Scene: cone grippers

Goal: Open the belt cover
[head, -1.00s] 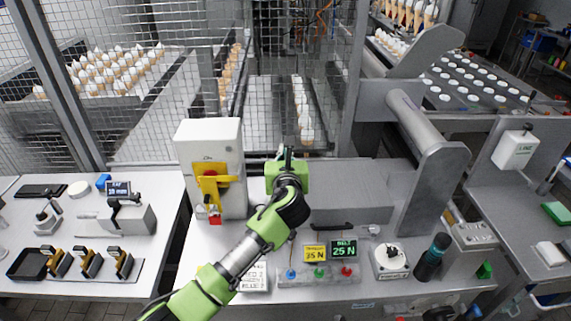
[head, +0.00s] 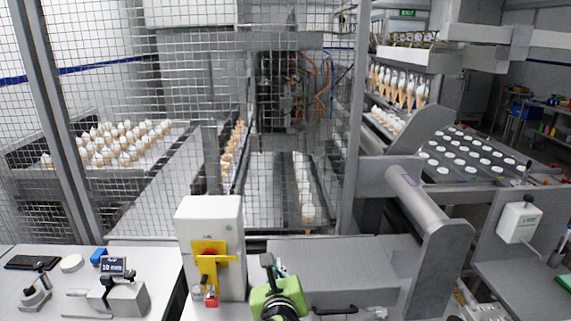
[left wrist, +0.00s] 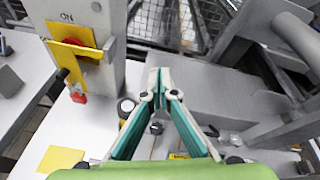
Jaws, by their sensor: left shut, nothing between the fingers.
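The belt cover appears to be the grey metal box (head: 340,262) on the front bench; it looks closed. A black bar handle (head: 335,310) lies along its front edge at the bottom of the head view. My left gripper (head: 268,262) is near the cover's left end, beside the white switch box. It is shut and empty. In the left wrist view the fingertips (left wrist: 159,75) meet in front of the grey cover (left wrist: 205,88); I cannot tell whether they touch it. My right gripper is not in view.
The white switch box (head: 211,218) carries a yellow rotary switch plate (head: 208,250) and a red padlock (head: 211,297), close to my left gripper. A thick grey arm (head: 418,205) stands right of the cover. A wire mesh fence (head: 180,100) is behind.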

